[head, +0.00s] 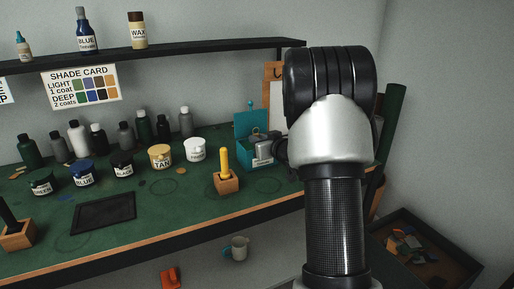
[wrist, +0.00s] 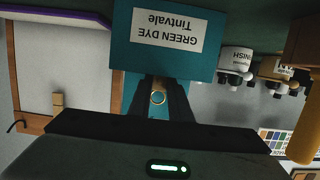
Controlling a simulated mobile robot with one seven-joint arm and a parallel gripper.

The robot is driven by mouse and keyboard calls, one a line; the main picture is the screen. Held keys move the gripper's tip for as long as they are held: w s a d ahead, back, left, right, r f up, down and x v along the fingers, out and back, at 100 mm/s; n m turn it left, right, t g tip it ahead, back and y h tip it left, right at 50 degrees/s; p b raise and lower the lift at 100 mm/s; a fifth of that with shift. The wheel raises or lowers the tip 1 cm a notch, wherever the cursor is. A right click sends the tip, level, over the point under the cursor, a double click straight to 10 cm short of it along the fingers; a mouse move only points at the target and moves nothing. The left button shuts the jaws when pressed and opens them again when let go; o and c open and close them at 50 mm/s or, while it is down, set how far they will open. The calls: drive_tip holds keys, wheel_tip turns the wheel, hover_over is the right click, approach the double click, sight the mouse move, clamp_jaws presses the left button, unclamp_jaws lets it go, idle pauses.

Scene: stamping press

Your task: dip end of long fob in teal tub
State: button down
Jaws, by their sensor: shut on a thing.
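The teal tub (head: 262,160) stands on the green bench with its teal lid raised. In the wrist view, which is upside down, the tub (wrist: 125,45) carries a label reading GREEN DYE Tintvale. My gripper (wrist: 159,97) is shut, with a small brass ring (wrist: 158,98) between its fingertips, right by the tub. The ring looks like part of the fob. The rest of the fob is hidden, so I cannot tell its length or whether its end is inside the tub. In the head view my arm partly covers the gripper.
A yellow stick in a wooden block (head: 227,184) and a white pot (head: 195,150) stand left of the tub. Tan, black, blue and green pots line the bench, with bottles behind. A dark tray (head: 104,213) lies at front. A shelf (head: 150,55) runs above.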

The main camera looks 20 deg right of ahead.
drive_tip(key=shift+s, duration=0.4)
drive_tip(key=shift+w, duration=0.15)
drive_tip(key=shift+w, duration=0.35)
drive_tip(key=shift+s, duration=0.15)
drive_tip(key=shift+s, duration=0.35)
wheel_tip(320, 180, up, 11)
drive_tip(key=p, duration=0.9)
drive_tip(key=shift+a, duration=0.1)
idle(1.2)
